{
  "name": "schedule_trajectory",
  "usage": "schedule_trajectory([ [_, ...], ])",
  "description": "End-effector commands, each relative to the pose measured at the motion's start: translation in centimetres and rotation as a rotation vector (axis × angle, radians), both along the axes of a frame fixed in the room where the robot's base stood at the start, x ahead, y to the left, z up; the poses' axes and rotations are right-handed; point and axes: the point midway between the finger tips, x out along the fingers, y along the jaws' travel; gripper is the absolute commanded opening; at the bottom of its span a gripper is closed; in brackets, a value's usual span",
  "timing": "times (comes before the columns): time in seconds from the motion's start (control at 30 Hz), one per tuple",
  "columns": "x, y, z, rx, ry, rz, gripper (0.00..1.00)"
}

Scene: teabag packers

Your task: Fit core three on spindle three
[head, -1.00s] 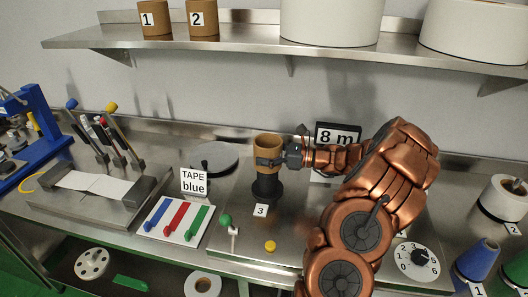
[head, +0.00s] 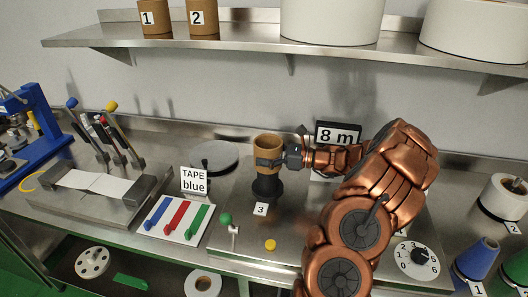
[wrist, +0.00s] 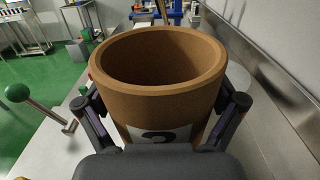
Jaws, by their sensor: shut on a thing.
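The core (head: 268,142) is a brown cardboard tube, held upright. In the wrist view the core (wrist: 160,66) fills the middle, with its open top facing up and a number label partly hidden on its near side. My gripper (head: 270,162) is shut around it, with one finger on each side. Spindle three (head: 266,187) is a black post directly beneath the core, with the label 3 (head: 260,209) in front of it. The core's lower edge meets the spindle's top in the head view; the gripper partly hides how far it sits over it.
Cores 1 (head: 155,18) and 2 (head: 203,18) stand on the upper shelf (head: 250,42). A green-knobbed lever (head: 226,220) and a yellow button (head: 270,244) are in front of the spindle. An 8 m sign (head: 338,133) stands behind my arm, and a round grey disc (head: 215,155) is to the left.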

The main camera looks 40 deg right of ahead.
Motion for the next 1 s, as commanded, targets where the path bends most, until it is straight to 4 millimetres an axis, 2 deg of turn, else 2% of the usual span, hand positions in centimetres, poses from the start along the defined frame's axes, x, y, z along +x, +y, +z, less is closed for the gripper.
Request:
schedule_trajectory([
  [1.0,0.0,0.0,-2.1,0.0,0.0,0.0,0.57],
])
